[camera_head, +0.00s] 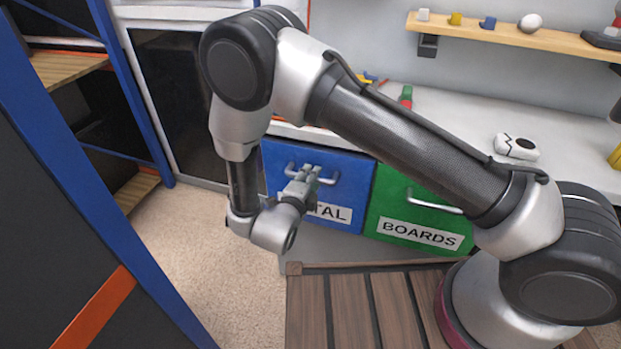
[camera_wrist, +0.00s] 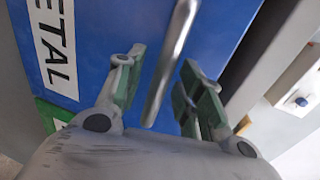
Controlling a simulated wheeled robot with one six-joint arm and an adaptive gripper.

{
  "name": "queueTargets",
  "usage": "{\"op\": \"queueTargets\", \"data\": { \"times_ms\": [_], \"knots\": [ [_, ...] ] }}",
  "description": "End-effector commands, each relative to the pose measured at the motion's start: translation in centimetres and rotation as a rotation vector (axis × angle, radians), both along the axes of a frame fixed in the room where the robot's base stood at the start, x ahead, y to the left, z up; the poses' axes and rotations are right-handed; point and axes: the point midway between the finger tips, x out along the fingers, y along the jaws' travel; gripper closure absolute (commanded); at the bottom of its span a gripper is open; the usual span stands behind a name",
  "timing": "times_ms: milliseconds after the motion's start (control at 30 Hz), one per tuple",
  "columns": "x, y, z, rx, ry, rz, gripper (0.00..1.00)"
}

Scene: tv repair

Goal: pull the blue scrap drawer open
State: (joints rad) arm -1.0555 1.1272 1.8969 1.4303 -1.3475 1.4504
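The blue drawer (camera_head: 345,184) is under the white counter, with a white label ending in "TAL" partly hidden by my arm. Its face also fills much of the wrist view (camera_wrist: 110,30). The drawer looks shut. Its silver bar handle (camera_head: 327,180) runs across the upper front. My gripper (camera_head: 312,171) is at the handle. In the wrist view my gripper (camera_wrist: 158,85) is open, with one green-padded finger on each side of the handle bar (camera_wrist: 170,65). I see gaps between the bar and both fingers.
A green drawer labelled BOARDS (camera_head: 415,217) with its own handle is just right of the blue one. A blue-framed shelf (camera_head: 70,150) stands at the left. The beige floor (camera_head: 215,250) before the drawers is clear. A wooden slatted deck (camera_head: 350,305) lies in front.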

Motion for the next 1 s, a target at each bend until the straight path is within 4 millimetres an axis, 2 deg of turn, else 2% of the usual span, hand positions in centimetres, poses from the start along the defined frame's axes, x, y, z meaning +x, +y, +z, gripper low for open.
{"op": "queueTargets", "data": {
  "times_ms": [333, 533, 833, 1000],
  "knots": [
    [0.6, -0.2, -0.1, -0.001, 0.0, 0.002, 0.63],
    [0.6, -0.2, -0.1, -0.001, 0.0, 0.001, 0.99],
    [0.4, -0.1, -0.1, 0.0, 0.001, 0.002, 1.0],
    [-0.8, 0.4, -0.1, -0.001, 0.001, 0.003, 1.0]
  ]
}}
